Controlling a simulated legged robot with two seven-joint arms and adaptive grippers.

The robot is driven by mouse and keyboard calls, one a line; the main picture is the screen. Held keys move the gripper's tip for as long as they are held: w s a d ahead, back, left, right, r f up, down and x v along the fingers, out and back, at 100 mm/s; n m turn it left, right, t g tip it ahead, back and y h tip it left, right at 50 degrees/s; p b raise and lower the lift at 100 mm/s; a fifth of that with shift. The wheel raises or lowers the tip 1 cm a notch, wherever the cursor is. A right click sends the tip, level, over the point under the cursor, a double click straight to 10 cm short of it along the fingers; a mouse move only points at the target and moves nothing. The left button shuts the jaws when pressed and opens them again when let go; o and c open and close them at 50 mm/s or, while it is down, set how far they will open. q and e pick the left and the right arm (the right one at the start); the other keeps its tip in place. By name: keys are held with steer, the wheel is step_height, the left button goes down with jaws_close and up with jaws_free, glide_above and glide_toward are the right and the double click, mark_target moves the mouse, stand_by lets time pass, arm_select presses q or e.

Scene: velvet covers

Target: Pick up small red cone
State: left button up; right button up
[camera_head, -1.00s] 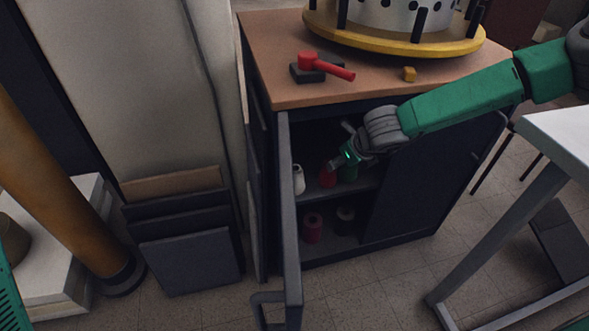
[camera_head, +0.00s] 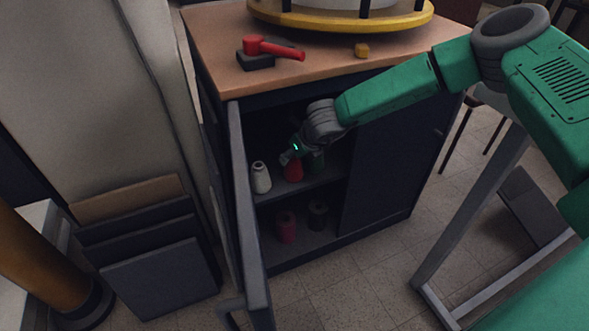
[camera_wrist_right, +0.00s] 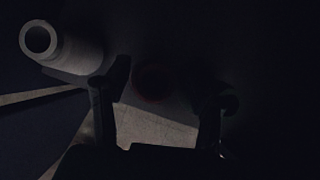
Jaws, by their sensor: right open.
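The small red cone (camera_head: 293,171) stands on the cabinet's upper shelf (camera_head: 311,184), between a white cone (camera_head: 261,177) and a dark green one (camera_head: 316,162). My right gripper (camera_head: 290,157) reaches into the cabinet at the top of the red cone. In the right wrist view the open right gripper (camera_wrist_right: 160,108) has its fingers apart. The red cone (camera_wrist_right: 153,82) shows dimly between and beyond them, and the white cone (camera_wrist_right: 62,48) is at upper left. I cannot tell whether the fingers touch the red cone. My left gripper is not in view.
The cabinet door (camera_head: 247,215) stands open at the left of the opening. A dark red cone (camera_head: 286,227) and a dark cone (camera_head: 317,214) stand on the lower shelf. A red tool (camera_head: 272,48) lies on the wooden top. Panels (camera_head: 160,270) lean at left.

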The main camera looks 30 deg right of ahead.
steer(key=shift+a+r, duration=0.1)
steer(key=shift+a, duration=0.1)
steer(key=c, duration=0.9)
steer(key=shift+a, duration=0.15)
steer(key=shift+r, duration=0.1)
